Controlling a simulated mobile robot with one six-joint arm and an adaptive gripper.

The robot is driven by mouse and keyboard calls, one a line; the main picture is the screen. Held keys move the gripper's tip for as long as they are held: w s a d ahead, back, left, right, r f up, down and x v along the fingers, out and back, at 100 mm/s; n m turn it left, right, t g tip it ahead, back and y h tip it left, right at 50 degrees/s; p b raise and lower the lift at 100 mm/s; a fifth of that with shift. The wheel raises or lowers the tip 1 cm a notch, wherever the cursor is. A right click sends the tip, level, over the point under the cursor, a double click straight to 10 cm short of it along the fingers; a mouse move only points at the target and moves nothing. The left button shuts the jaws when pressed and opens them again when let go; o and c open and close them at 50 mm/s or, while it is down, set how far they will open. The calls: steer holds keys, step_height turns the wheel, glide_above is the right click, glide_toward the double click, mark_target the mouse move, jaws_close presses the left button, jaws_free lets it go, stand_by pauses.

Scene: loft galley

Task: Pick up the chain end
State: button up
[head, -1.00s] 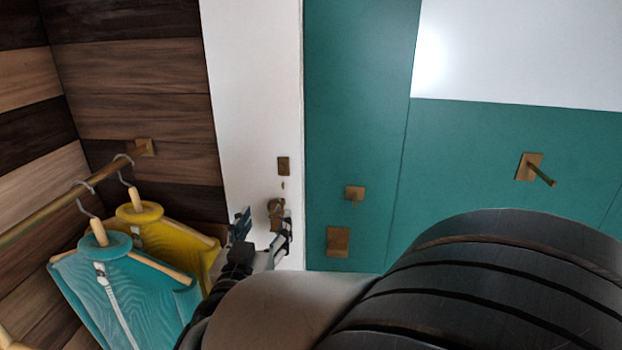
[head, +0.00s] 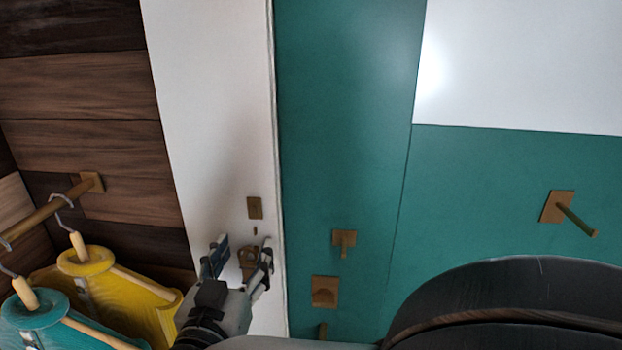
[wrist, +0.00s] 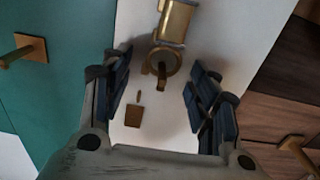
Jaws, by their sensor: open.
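On the white panel (head: 205,70), the head view shows a small brass plate (head: 255,208), a tiny brass piece (head: 255,231) just below it, and a rounded brass fitting (head: 248,260) lower down. I cannot tell for sure which of these is the chain end; no chain links are clear. My gripper (head: 240,252) is open, its fingers either side of the rounded fitting in the picture. In the wrist view, the fitting (wrist: 162,66) shows between the open fingers (wrist: 158,84), with a brass block (wrist: 174,20) beyond it. No contact is visible.
Brass fittings (head: 343,238) (head: 324,291) sit on the teal panel (head: 340,110) to the right, and a peg (head: 575,217) sticks out farther right.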

steer(key=shift+s, duration=0.2)
steer(key=shift+c, duration=0.6)
steer(key=c, duration=1)
steer(key=shift+r, duration=0.1)
steer(key=shift+c, duration=0.2)
